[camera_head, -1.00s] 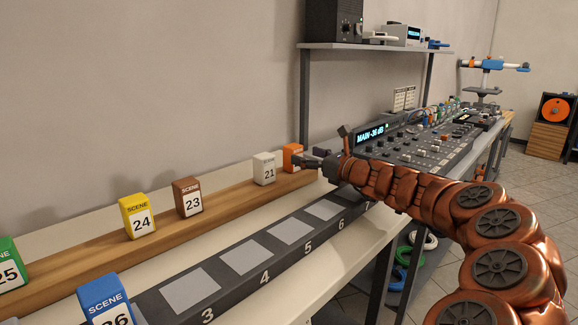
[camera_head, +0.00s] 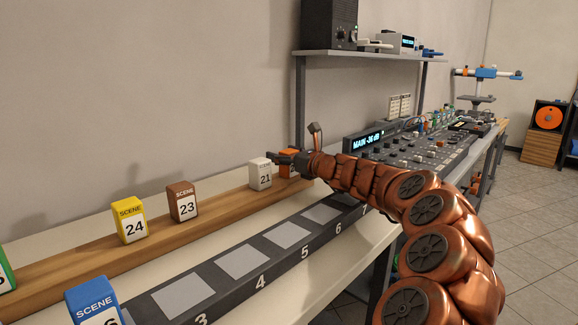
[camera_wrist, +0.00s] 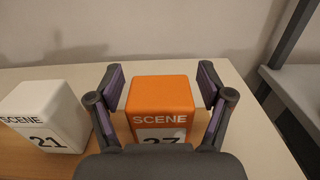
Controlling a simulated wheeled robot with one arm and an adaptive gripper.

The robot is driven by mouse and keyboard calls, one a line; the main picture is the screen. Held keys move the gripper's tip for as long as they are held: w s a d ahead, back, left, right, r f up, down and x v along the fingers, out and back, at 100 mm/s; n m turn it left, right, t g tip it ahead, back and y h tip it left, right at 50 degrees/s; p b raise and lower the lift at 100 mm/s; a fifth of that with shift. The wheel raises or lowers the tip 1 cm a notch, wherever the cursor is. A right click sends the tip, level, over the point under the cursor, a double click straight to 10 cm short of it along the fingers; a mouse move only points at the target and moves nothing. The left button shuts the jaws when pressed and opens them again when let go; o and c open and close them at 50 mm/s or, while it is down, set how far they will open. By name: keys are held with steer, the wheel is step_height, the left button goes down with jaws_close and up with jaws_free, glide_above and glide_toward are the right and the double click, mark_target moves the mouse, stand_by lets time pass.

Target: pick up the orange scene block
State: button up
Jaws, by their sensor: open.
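The orange scene block (camera_wrist: 162,95) stands upright on the wooden ledge, its label partly hidden by my gripper's body in the wrist view. In the head view the orange block (camera_head: 287,158) shows only in part behind my gripper (camera_head: 284,158). In the wrist view my gripper (camera_wrist: 160,84) is open, with one finger on each side of the orange block and a gap visible at both sides. The white block 21 (camera_wrist: 45,115) stands just left of the left finger.
On the ledge (camera_head: 90,255) stand the white block (camera_head: 260,173), brown block 23 (camera_head: 183,201) and yellow block 24 (camera_head: 130,220). A blue block (camera_head: 93,303) sits on the dark numbered strip (camera_head: 234,285). A mixing console (camera_head: 430,150) and raised shelf (camera_head: 370,53) are beyond.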

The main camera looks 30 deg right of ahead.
steer(key=c, duration=1.3)
